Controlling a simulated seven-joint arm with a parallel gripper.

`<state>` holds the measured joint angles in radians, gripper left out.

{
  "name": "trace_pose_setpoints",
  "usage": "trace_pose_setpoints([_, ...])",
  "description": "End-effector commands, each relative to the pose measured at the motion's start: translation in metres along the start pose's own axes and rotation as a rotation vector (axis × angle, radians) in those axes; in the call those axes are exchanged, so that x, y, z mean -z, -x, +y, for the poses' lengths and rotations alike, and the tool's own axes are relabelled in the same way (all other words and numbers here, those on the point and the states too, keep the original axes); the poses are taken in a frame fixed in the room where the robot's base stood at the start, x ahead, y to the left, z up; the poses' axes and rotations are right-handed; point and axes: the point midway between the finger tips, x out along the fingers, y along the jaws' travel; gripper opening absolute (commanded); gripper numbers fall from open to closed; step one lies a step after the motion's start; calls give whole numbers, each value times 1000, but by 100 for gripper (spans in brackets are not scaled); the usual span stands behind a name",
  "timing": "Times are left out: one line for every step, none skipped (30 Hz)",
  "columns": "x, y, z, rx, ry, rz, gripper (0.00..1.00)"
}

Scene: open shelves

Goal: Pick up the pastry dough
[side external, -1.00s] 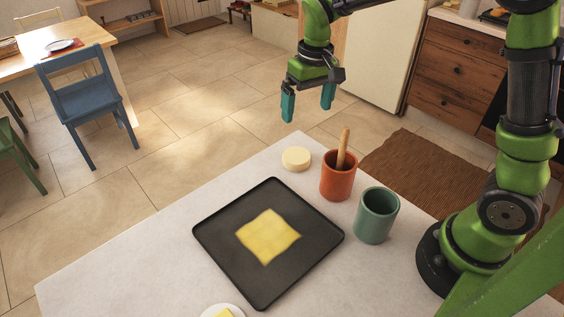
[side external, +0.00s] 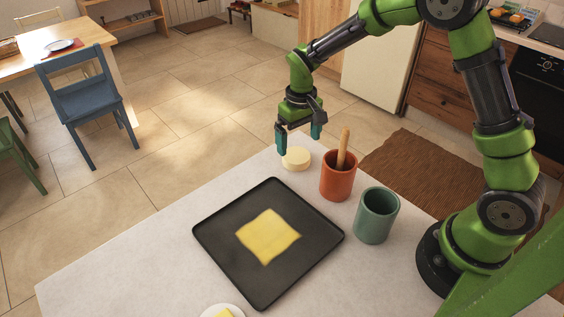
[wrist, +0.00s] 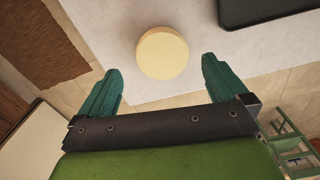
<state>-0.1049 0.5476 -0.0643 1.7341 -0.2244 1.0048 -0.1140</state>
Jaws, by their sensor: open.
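The pastry dough (side external: 297,160) appears to be the pale, round, thick disc lying flat near the far edge of the table. My gripper (side external: 299,144) is open and empty above and slightly behind it, fingers pointing down. In the wrist view the dough (wrist: 162,53) lies ahead of and roughly between the two teal fingertips (wrist: 161,72), with a gap on each side. No contact shows. A flat yellow square sheet (side external: 268,236) lies on the black tray (side external: 219,238).
An orange cup (side external: 338,181) with a wooden handle in it stands close right of the dough. A green cup (side external: 376,217) stands nearer. A small white plate (side external: 207,312) with something yellow is at the front. The table (side external: 150,255) is clear at left.

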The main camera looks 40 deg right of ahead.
Motion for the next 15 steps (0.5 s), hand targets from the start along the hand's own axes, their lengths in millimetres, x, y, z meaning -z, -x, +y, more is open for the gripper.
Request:
trace_pose_setpoints([0, -4, 0, 0, 0, -2, 100])
trace_pose_setpoints([0, -8, 0, -1, 0, -3, 100])
trace_pose_setpoints([1, -14, -1, -1, 0, -5, 100])
trace_pose_setpoints([2, -18, -1, 0, 1, -4, 100])
trace_pose_setpoints([3, -23, -2, 0, 0, -6, 100])
trace_pose_setpoints([4, -30, -2, 0, 0, -5, 100])
trace_pose_setpoints([4, -34, -2, -1, -1, -5, 100])
trace_pose_setpoints([4, -38, -2, -1, -1, -6, 100])
trace_pose_setpoints([4, -43, -2, -1, 0, -4, 100])
trace_pose_setpoints([4, -46, -2, 0, -1, -4, 100])
trace_pose_setpoints([4, -48, -2, 0, -1, -3, 100])
trace_pose_setpoints([4, -50, -2, 0, 0, -2, 100])
trace_pose_setpoints([4, -51, -2, 0, 0, -2, 100])
trace_pose_setpoints([5, -52, -2, 0, -1, -1, 100])
trace_pose_setpoints([5, -52, -2, 1, -1, -1, 100])
